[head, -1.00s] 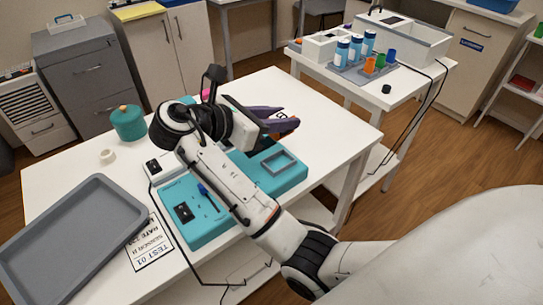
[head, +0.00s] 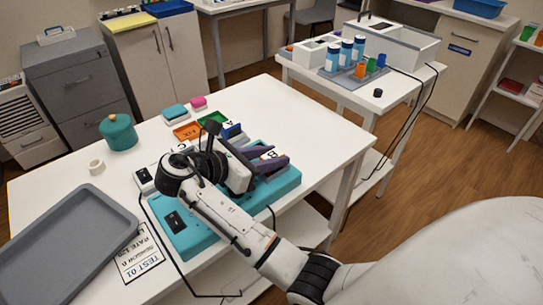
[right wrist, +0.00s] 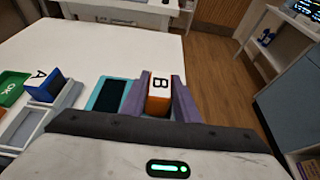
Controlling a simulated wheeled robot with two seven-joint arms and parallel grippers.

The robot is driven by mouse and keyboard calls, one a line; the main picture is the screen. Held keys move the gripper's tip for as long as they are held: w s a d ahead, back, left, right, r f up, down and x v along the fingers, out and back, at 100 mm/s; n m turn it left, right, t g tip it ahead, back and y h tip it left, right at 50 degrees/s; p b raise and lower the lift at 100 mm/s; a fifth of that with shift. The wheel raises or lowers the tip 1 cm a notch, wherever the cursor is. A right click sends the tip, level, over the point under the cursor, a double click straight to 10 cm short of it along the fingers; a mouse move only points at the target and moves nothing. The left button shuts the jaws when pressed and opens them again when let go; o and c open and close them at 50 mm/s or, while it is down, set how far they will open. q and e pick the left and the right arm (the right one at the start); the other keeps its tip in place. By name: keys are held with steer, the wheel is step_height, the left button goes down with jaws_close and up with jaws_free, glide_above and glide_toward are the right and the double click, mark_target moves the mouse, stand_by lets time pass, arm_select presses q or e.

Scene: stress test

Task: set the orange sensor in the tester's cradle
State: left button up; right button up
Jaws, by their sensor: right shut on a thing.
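The orange sensor, with a white face marked B, (right wrist: 158,92) is between the purple fingers of my right gripper (right wrist: 160,98). In the head view the sensor (head: 268,155) shows partly between the fingers of that gripper (head: 272,164), low over the right part of the teal tester (head: 287,188). The cradle is hidden behind the gripper in the head view. I cannot tell whether the sensor touches it. A teal part with a dark rectangle (right wrist: 112,96) lies left of the fingers in the wrist view. My left gripper is not in view.
A blue block marked A (head: 231,130) stands behind the gripper, near the green tray (head: 212,119) and orange tray (head: 187,131). A grey tray (head: 62,245), printed card (head: 140,258) and teal jar (head: 118,132) are at left. The table's right part is clear.

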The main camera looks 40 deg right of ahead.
steer(key=o, duration=1.1)
steer(key=shift+f, duration=0.1)
steer(key=v, duration=0.7)
steer(key=shift+a+r, duration=0.25)
